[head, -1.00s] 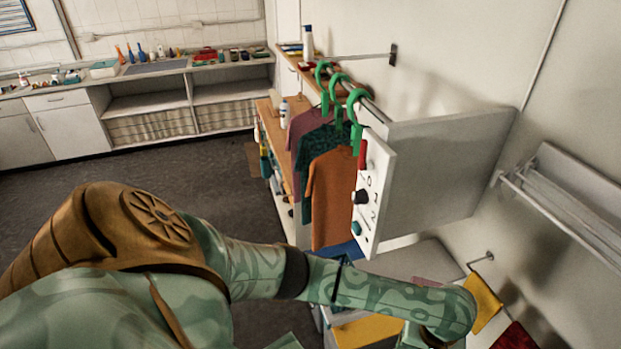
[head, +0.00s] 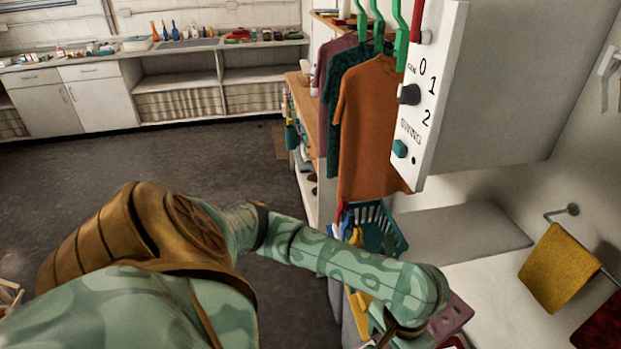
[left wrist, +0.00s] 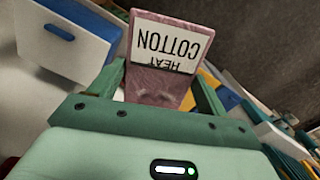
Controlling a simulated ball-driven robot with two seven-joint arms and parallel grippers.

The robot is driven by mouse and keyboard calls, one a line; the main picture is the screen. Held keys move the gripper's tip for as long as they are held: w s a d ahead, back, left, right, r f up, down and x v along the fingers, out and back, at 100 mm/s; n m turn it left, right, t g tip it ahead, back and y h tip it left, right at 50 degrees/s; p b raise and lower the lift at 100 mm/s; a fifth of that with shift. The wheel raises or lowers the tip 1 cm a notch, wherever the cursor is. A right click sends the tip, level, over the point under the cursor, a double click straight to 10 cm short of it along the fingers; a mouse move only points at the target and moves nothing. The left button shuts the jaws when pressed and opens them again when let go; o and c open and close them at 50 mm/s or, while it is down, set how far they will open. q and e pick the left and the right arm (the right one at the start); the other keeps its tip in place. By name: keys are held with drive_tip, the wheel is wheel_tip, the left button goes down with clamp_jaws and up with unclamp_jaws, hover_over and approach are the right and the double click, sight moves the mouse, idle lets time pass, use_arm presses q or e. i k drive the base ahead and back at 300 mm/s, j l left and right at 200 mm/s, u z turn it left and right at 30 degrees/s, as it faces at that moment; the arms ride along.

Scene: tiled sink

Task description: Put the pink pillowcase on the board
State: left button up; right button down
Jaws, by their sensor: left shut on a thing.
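The pink pillowcase (left wrist: 155,92) is a folded pink piece between the two green fingers of my left gripper (left wrist: 163,85) in the left wrist view. A white label reading HEAT COTTON lies on its face, upside down in the picture. My left gripper is shut on it. In the head view, my left arm reaches to the lower right, and a pink piece (head: 452,318) shows beside the hand, partly cut off. The hand's fingers are hidden there. I cannot make out the board for certain; a flat grey surface (head: 465,240) lies beyond the hand. My right gripper is not in view.
A white control box (head: 430,100) juts out above my forearm. Orange (head: 370,130) and darker shirts hang left of it. A teal basket (head: 375,225) is below them. A yellow cloth (head: 558,268) hangs on the right wall. The floor at left is clear.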

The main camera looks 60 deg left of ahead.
sight(308, 66)
drive_tip(key=k+j+u, duration=0.15)
drive_tip(key=k+u, duration=0.35)
drive_tip(key=k, duration=0.15)
drive_tip(key=u, duration=0.45)
drive_tip(key=j+u, duration=0.1)
drive_tip(key=u, duration=0.35)
drive_tip(key=i+u, duration=0.1)
drive_tip(key=u, duration=0.4)
drive_tip(key=j+u, duration=0.1)
drive_tip(key=u, duration=0.35)
drive_tip(key=i+u, duration=0.1)
drive_tip(key=u, duration=0.35)
drive_tip(key=i+z, duration=0.15)
drive_tip(key=i, duration=0.55)
drive_tip(key=i+j+z, duration=0.1)
drive_tip(key=i, duration=0.6)
drive_tip(key=i+j+z, duration=0.15)
drive_tip(key=i, duration=0.6)
drive_tip(key=i+z, duration=0.2)
drive_tip(key=i, duration=0.4)
drive_tip(key=i+z, duration=0.2)
drive_tip(key=i, duration=0.35)
drive_tip(key=i+j+z, duration=0.2)
drive_tip(key=i, duration=0.4)
drive_tip(key=i+j+z, duration=0.2)
drive_tip(key=i, duration=0.4)
drive_tip(key=l, duration=0.1)
